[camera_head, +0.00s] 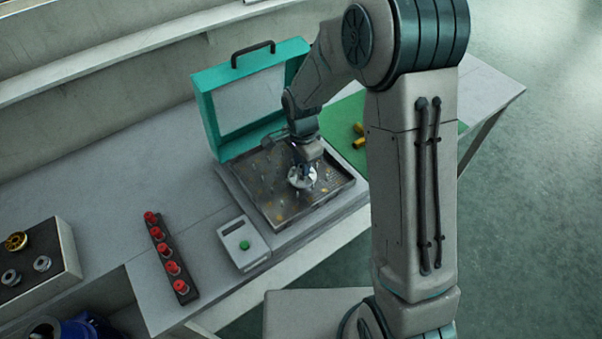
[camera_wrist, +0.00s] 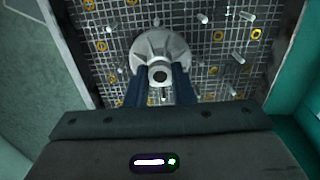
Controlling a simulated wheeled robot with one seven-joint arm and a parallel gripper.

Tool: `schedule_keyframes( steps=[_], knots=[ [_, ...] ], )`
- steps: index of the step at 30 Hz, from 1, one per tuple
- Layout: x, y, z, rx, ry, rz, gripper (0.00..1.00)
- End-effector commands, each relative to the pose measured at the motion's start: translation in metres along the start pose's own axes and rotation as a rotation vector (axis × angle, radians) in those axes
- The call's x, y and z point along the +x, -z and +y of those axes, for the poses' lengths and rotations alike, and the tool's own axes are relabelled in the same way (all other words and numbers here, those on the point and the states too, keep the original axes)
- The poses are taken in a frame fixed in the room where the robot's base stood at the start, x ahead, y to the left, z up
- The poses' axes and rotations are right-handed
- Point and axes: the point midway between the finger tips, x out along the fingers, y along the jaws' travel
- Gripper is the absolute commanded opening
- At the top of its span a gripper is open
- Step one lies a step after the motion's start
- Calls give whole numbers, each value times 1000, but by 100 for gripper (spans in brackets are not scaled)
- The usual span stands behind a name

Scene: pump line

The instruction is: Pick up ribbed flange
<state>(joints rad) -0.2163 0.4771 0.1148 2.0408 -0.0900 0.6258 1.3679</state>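The ribbed flange (camera_wrist: 160,46) is a pale grey disc with ribs and a round hub with a dark hole. In the wrist view it lies against the pegged metal tray, hub towards the camera. The head view also shows the flange (camera_head: 302,178) in the open teal-lidded case's tray (camera_head: 272,222). My gripper (camera_wrist: 160,78) is right over it, with one dark blue finger on each side of the hub. The fingers sit close to the hub; I cannot tell whether they touch it. The lower fingers are partly hidden by the gripper body.
The teal lid (camera_head: 206,112) stands open behind the tray. Thin pegs and yellow rings fill the tray. A box with a green button (camera_head: 244,243), a strip of red knobs (camera_head: 166,250) and a grey block with round parts (camera_head: 62,255) are left. Yellow pieces (camera_head: 359,142) lie on a green mat (camera_head: 345,113).

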Motion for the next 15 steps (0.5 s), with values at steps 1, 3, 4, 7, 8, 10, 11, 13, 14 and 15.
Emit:
schedule_keyframes(
  steps=[1,3,4,7,8,10,11,13,14,15],
  knots=[
    [1,0,1,0,-3,-1,0],
    [2,0,1,0,-3,-1,0],
    [2,0,1,0,-4,-1,0],
    [2,0,1,0,-4,-1,0],
    [1,0,1,0,-4,-1,0],
    [0,0,1,0,-4,-1,0],
    [-2,0,1,1,-4,-1,0],
    [-6,0,1,1,-3,-1,0],
    [-9,0,1,1,-1,0,0],
    [-13,0,0,1,0,0,0]
  ],
)
